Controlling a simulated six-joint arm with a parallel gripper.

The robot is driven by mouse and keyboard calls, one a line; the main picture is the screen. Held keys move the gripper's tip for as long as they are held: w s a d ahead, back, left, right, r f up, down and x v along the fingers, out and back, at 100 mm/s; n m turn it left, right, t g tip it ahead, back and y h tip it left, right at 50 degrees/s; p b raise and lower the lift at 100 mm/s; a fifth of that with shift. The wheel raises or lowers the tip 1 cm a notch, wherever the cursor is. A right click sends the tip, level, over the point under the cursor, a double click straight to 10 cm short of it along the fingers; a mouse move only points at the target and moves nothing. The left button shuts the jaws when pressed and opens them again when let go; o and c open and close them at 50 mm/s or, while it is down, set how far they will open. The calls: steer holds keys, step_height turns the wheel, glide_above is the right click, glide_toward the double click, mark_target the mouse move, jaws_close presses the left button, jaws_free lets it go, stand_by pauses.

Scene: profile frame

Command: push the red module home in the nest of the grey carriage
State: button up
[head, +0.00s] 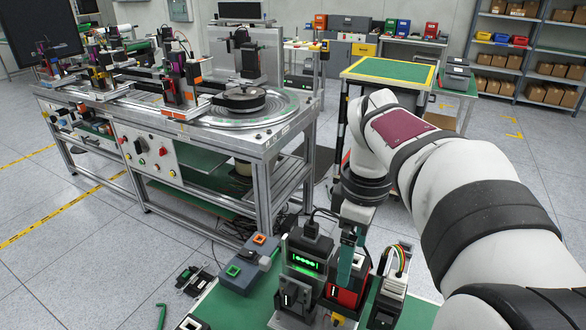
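My gripper (350,255) points straight down over the green table near the bottom middle of the head view. Teal, finger-like parts show below its wrist, in front of a red module (345,295). The red module has a dark upper part and stands among dark units. From this angle I cannot tell whether the gripper touches it or is open or shut. The grey carriage and its nest are not clearly distinguishable. The module's base is partly hidden, so I cannot tell how deep it sits.
A dark unit with a green-lit display (304,261) stands close left of the gripper. A unit with coloured wires (393,285) stands close right. A grey box with orange and green sockets (248,265) lies farther left. Bare green tabletop (225,308) shows at front left.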

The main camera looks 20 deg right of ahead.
step_height(320, 180, up, 11)
steer(key=shift+f, duration=0.1)
stand_by(0.3)
steer(key=s+a+f+m+y, duration=0.1)
steer(key=s+a+f+m, duration=0.6)
steer(key=s+f, duration=0.2)
steer(key=s+a+f+m, duration=0.7)
steer(key=s+f, duration=0.2)
steer(key=f, duration=0.1)
steer(key=shift+a+f+m+y, duration=0.15)
steer(key=shift+a+m+y, duration=0.15)
steer(key=shift+y, duration=0.1)
